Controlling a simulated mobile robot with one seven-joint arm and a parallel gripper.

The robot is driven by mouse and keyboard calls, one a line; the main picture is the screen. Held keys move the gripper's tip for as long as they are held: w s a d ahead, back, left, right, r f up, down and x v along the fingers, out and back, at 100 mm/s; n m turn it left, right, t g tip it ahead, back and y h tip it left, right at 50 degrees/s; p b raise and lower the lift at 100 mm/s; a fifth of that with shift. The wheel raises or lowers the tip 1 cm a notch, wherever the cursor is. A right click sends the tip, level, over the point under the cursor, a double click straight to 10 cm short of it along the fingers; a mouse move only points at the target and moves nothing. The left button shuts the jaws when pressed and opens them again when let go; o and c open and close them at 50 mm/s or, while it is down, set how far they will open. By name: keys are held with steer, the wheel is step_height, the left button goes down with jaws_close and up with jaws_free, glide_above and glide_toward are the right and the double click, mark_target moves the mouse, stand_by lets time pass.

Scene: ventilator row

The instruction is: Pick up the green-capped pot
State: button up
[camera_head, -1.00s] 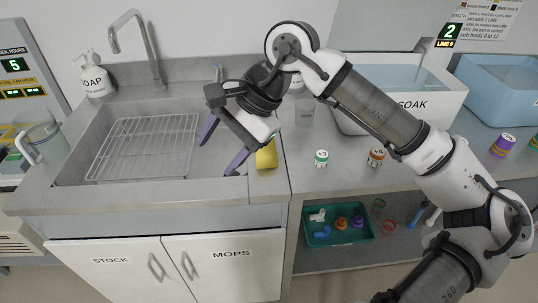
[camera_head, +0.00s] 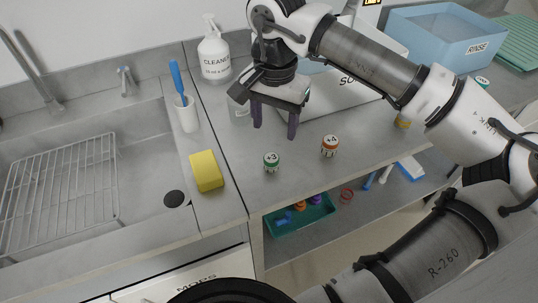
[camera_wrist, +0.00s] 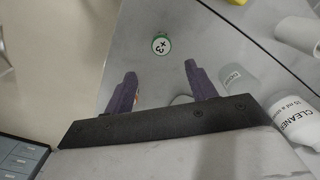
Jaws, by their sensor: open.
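The green-capped pot (camera_head: 271,163), marked +3, stands upright on the grey counter in the head view. It also shows in the wrist view (camera_wrist: 161,44), beyond the fingertips and between their lines. My gripper (camera_head: 275,130) points down over the counter behind the pot, with its two purple fingers apart. In the wrist view the gripper (camera_wrist: 160,71) has nothing between its fingers, and the pot is apart from both.
An orange-capped pot (camera_head: 330,147), marked +4, stands to the right. A yellow sponge (camera_head: 206,171) lies to the left by the sink. A cleaner bottle (camera_head: 214,55), a white cup with a blue brush (camera_head: 186,113) and a clear beaker (camera_head: 239,109) stand behind. A teal tray (camera_head: 285,232) is on the shelf below.

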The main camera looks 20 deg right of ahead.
glide_above(271, 157)
steer(key=f, duration=0.5)
steer(key=shift+d+f+p, duration=0.15)
steer(key=shift+d+p, duration=0.15)
steer(key=shift+p, duration=0.05)
steer(key=shift+a+f+p, duration=0.15)
steer(key=shift+f+p, duration=0.4)
steer(key=shift+f, duration=0.85)
steer(key=shift+a+f+p, duration=0.1)
steer(key=shift+f+p, duration=0.4)
steer(key=shift+f, duration=0.85)
steer(key=shift+c, duration=0.3)
steer(key=c, duration=1)
